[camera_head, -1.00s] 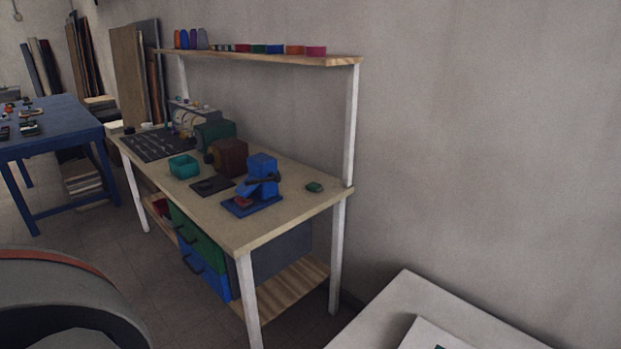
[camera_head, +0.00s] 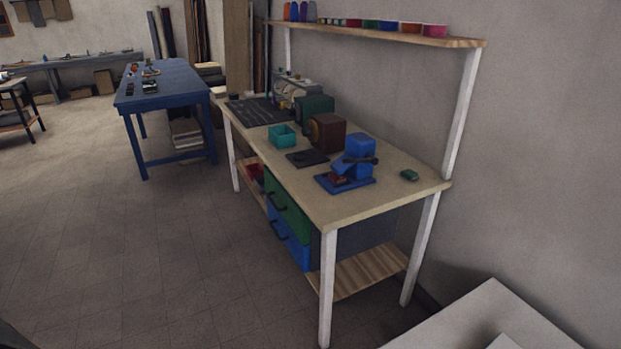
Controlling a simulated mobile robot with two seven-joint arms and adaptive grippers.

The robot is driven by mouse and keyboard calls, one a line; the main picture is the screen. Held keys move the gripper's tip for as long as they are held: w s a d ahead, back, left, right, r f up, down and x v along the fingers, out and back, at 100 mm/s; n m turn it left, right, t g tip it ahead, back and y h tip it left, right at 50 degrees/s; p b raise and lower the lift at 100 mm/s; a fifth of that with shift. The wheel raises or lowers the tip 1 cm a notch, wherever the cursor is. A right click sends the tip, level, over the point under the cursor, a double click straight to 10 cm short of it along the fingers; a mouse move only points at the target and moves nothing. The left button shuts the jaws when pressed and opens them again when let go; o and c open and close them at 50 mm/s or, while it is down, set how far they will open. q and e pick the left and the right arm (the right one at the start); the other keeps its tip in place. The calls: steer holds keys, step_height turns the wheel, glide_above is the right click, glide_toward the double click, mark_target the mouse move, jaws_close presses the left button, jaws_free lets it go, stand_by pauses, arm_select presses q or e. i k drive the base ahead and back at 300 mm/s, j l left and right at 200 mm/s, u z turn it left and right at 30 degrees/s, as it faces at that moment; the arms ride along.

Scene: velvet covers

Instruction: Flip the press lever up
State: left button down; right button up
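The blue press (camera_head: 359,150) stands on its blue base plate (camera_head: 330,183) near the front right end of the wooden workbench (camera_head: 350,207). Its dark lever (camera_head: 364,160) crosses the front of the press and looks roughly level; its exact angle is too small to tell. A small red part (camera_head: 338,177) sits on the base under the press head. Neither of my grippers is in view.
On the bench are a teal box (camera_head: 282,136), a brown machine (camera_head: 327,132), a dark mat (camera_head: 307,158) and a small green item (camera_head: 409,175). A shelf (camera_head: 400,37) hangs above. A white surface (camera_head: 480,315) is at lower right. Floor (camera_head: 150,260) left of the bench is clear.

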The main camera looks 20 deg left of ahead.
mark_target(369, 158)
steer(key=i+j, duration=0.1)
steer(key=j, duration=0.3)
steer(key=i+j+z, duration=0.1)
steer(key=j, duration=0.3)
steer(key=i+j, duration=0.15)
steer(key=j, duration=0.3)
steer(key=i+j, duration=0.1)
steer(key=j, duration=0.3)
steer(key=i+j+z, duration=0.1)
steer(key=j, duration=0.3)
